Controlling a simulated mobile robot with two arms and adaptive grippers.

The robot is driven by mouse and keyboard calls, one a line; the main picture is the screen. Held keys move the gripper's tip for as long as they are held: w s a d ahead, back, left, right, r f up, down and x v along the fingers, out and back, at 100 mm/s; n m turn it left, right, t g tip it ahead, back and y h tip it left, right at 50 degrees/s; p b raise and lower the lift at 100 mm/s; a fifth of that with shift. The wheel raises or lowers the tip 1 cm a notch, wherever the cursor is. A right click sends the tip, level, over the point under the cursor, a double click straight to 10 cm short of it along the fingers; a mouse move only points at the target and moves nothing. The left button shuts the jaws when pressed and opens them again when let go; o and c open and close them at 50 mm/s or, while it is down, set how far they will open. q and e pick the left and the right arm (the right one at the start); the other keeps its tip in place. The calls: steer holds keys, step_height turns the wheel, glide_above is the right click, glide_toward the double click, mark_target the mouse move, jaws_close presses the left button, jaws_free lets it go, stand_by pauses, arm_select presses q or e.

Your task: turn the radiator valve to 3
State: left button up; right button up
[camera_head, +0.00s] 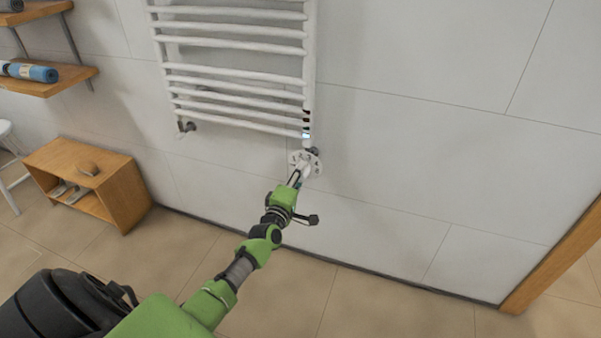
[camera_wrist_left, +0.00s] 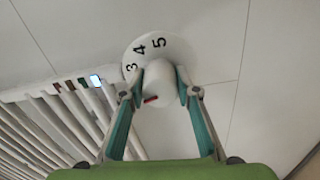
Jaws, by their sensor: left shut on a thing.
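The white radiator valve knob (camera_wrist_left: 160,82) sits on a round white dial plate (camera_wrist_left: 174,45) on the wall, with black numerals 3, 4 and 5 visible. The rest of the dial is hidden behind the knob and fingers. A short red mark (camera_wrist_left: 150,99) shows on the left part of the knob's near end, below the 3 in the left wrist view. My left gripper (camera_wrist_left: 163,93) is shut on the knob, one finger on each side. In the head view the dial plate (camera_head: 315,163) is below the radiator's right end, with my left gripper (camera_head: 299,174) at it. My right gripper is out of view.
The white towel radiator (camera_head: 235,80) hangs just above the valve. A wooden bench box (camera_head: 125,198) stands on the floor to the left, under wooden shelves (camera_head: 70,78). A wooden frame edge (camera_head: 560,262) is at the right. The wall right of the valve is bare.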

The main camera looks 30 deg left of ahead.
arm_select(q)
steer(key=m+p, duration=0.1)
steer(key=m, duration=0.4)
steer(key=shift+p, duration=0.3)
steer(key=shift+f+m, duration=0.15)
steer(key=shift+m, duration=0.95)
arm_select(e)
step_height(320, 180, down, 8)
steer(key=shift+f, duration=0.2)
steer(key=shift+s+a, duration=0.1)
arm_select(q)
steer(key=o, duration=1.1)
steer(key=shift+s, duration=0.15)
steer(key=v, duration=1.1)
steer(key=shift+s+d, duration=0.1)
steer(key=shift+s, duration=0.25)
